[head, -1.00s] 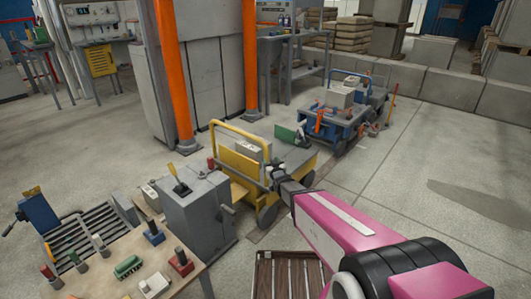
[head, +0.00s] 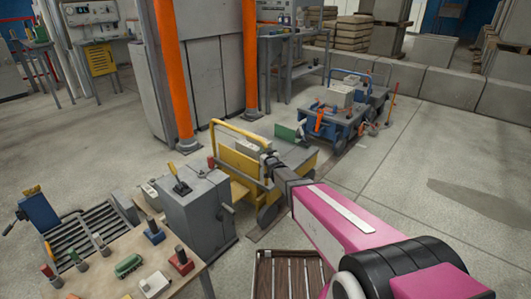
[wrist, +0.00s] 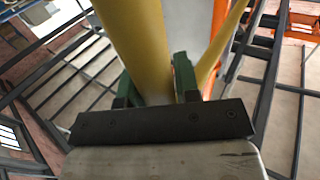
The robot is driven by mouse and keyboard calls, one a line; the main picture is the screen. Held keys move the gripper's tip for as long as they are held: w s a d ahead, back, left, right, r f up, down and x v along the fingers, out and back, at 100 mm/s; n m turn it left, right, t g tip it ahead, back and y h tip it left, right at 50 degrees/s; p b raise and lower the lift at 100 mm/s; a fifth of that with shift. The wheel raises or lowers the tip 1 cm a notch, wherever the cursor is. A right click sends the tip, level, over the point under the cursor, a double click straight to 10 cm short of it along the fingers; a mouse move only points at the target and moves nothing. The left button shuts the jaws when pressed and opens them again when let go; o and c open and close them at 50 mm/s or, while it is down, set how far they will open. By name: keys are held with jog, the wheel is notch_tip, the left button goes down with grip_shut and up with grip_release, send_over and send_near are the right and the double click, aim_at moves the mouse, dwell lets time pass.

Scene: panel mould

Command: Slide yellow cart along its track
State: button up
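The yellow cart (head: 298,160) stands on the floor near the middle of the head view. Its yellow push handle (head: 240,132) rises at the near left end. My gripper (head: 268,158) is at the handle's right upright, and its fingers are too small to make out there. In the wrist view, my gripper's green fingers (wrist: 155,84) stand apart, with a yellow bar (wrist: 128,38) running between them. I cannot tell whether either finger touches the bar. The track under the cart is mostly hidden.
A grey box with a lever (head: 195,205) stands left of the cart, close to it. A blue cart (head: 335,122) stands beyond the yellow cart. Orange posts (head: 172,80) rise behind. The floor at right is open.

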grip_shut()
jog(key=shift+w+d, duration=0.1)
jog(key=w+d, duration=1.5)
jog(key=w, duration=0.4)
jog(key=shift+w+d, duration=0.15)
jog(key=shift+w, duration=0.1)
jog(key=o, duration=0.5)
grip_release()
jog(key=shift+o, duration=0.3)
